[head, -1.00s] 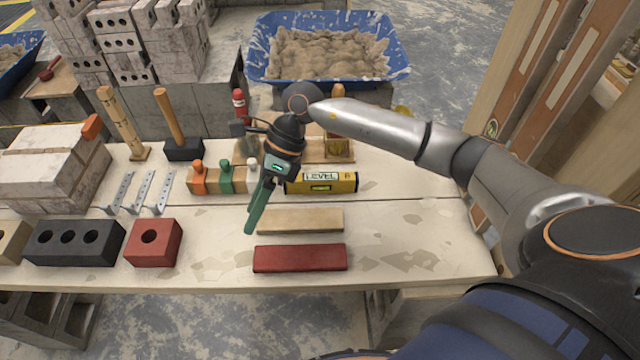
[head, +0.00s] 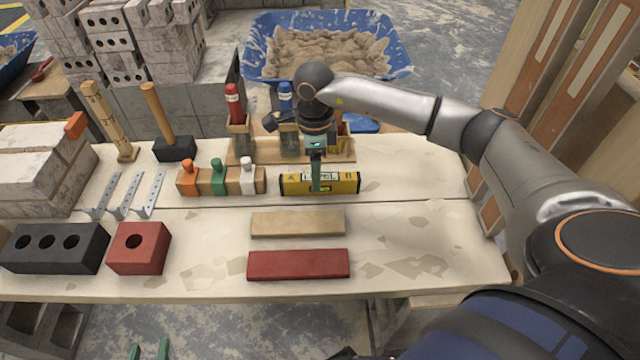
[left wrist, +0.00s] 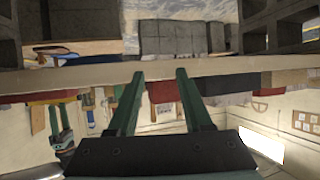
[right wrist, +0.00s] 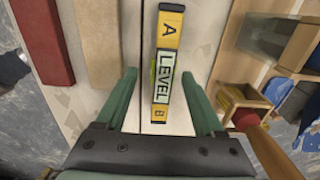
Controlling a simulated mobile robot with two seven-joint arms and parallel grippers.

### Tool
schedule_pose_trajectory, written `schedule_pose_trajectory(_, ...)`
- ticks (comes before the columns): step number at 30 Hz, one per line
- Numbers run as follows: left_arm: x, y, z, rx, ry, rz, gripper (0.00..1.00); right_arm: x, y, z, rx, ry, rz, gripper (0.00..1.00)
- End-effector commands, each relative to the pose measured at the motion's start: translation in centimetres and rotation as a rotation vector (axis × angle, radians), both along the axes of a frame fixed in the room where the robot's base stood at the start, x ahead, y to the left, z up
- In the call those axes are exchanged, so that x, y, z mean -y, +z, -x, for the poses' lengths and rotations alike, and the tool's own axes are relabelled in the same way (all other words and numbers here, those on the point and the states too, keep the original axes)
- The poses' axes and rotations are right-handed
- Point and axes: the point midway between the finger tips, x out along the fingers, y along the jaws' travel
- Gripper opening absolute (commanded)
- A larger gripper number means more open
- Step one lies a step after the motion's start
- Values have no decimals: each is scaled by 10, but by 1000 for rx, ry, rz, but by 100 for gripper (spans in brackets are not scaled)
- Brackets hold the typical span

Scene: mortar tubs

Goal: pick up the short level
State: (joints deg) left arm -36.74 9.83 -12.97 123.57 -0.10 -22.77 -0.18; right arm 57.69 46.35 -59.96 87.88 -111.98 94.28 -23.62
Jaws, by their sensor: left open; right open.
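The short level (head: 340,186) is yellow with black ends and a white "LEVEL" label. It lies on the table in the head view, right of the centre. My right gripper (head: 316,185) is above it, and its fingers hide part of the level. In the right wrist view the level (right wrist: 167,45) runs in between the open fingers of the right gripper (right wrist: 165,85), with space on both sides. My left gripper (head: 149,350) shows only as green fingertips at the bottom of the head view. In the left wrist view the left gripper (left wrist: 160,75) is open and empty.
A tan strip (head: 297,224) and a red strip (head: 298,264) lie in front of the level. A block with orange, green and white knobs (head: 218,182) stands to its left. A wooden rack with bottles (head: 237,148) stands behind. The table's right part is clear.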

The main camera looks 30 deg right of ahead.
Motion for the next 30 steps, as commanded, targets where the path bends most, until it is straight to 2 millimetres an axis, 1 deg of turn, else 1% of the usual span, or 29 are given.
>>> schedule_pose_trajectory(3, 0, 14, -9, 71, -4, 0, 50, 4, -16, 0, -4, -2, 0, 70)
schedule_pose_trajectory(6, -1, 31, -17, 143, -8, 0, 50, 7, -29, -2, -3, -1, -1, 70)
schedule_pose_trajectory(10, 0, 48, -23, 215, -13, 1, 50, 7, -44, -1, -3, 0, -1, 70)
schedule_pose_trajectory(14, 0, 57, -26, 248, -16, 1, 50, 7, -49, -2, 0, 0, -1, 70)
schedule_pose_trajectory(20, 0, 58, -26, 251, -15, 1, 50, 7, -49, -2, -1, 0, -1, 70)
schedule_pose_trajectory(23, 0, 58, -26, 250, -15, 1, 50, 7, -49, -2, -1, 0, -1, 61)
schedule_pose_trajectory(30, 0, 57, -26, 250, -15, 1, 50, 7, -49, -2, 0, 0, -1, 34)
